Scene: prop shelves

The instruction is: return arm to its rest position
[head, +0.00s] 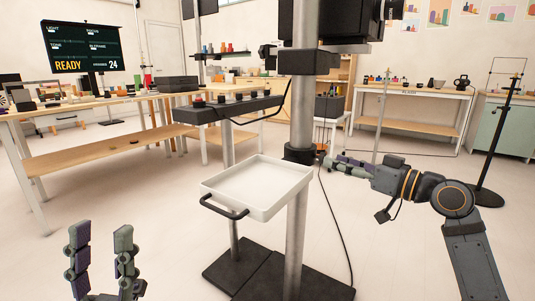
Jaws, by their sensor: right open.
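My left gripper (101,245) stands at the bottom left with its fingers pointing up. The two fingers are apart with only floor showing between them. My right gripper (332,165) is right of centre, its arm coming in from the right edge, with its fingers pointing left toward the metal column. It is seen from the side and appears empty. Its fingertips show close to the column in the picture; I cannot tell whether they touch it.
An empty white tray (262,211) with a black handle is at the centre, in front of the column (303,115). A wooden workbench (100,156) stands at left. A black stand (506,125) is at right. Open floor (120,195) lies at left.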

